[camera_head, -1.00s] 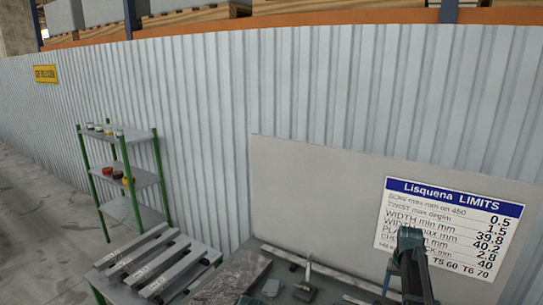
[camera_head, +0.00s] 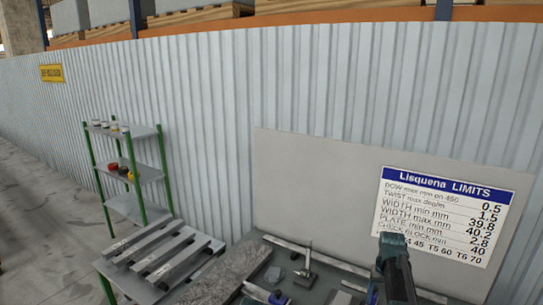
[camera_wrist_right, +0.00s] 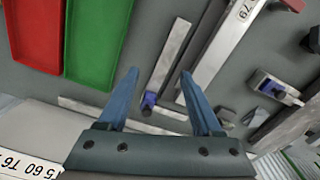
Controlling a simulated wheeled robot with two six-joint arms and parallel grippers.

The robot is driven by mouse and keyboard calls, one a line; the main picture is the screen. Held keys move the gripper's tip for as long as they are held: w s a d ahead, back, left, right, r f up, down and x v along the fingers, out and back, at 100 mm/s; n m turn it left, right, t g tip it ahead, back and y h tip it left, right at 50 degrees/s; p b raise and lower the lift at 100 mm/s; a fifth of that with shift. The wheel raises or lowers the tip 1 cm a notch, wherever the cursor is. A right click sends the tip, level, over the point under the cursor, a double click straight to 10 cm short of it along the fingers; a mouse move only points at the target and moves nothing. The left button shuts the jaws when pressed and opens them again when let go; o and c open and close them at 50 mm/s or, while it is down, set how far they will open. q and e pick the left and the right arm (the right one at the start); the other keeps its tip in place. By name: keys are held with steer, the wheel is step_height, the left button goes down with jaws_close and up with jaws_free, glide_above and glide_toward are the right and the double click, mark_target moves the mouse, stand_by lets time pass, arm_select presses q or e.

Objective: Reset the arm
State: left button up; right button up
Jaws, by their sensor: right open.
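My right arm rises from the bottom right of the head view, its dark gripper end (camera_head: 392,243) in front of the lower left corner of the limits sign (camera_head: 447,215). In the right wrist view my right gripper (camera_wrist_right: 158,82) has its two blue fingers spread apart, with nothing held between them. Below the fingers lies the grey table top (camera_wrist_right: 105,102), with a flat metal bar with a blue end (camera_wrist_right: 166,62) seen between the fingertips. My left gripper is not in view.
The right wrist view shows a red tray (camera_wrist_right: 35,30), a green tray (camera_wrist_right: 97,40), a long metal section (camera_wrist_right: 222,55) and a small clamp-like tool (camera_wrist_right: 275,87). In the head view a rack of metal bars (camera_head: 160,252) and a green-legged shelf (camera_head: 128,168) stand left. A grey backboard (camera_head: 310,190) closes the rear.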

arm_select(q)
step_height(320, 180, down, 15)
steer(key=b, duration=1.4)
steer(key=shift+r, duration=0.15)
arm_select(e)
steer(key=s+a+f+n, duration=0.2)
steer(key=s+a+f, duration=0.2)
steer(key=s+a, duration=0.3)
steer(key=s+a+f+n, duration=0.2)
steer(key=s+a+f, duration=0.3)
steer(key=s+a, duration=0.3)
steer(key=s+a+f+n+h, duration=0.1)
steer(key=s+a+f, duration=0.4)
steer(key=a, duration=0.9)
steer(key=s+n, duration=0.1)
steer(key=s, duration=0.2)
steer(key=shift+f+n, duration=0.25)
steer(key=shift+n, duration=0.05)
steer(key=shift+s, duration=0.1)
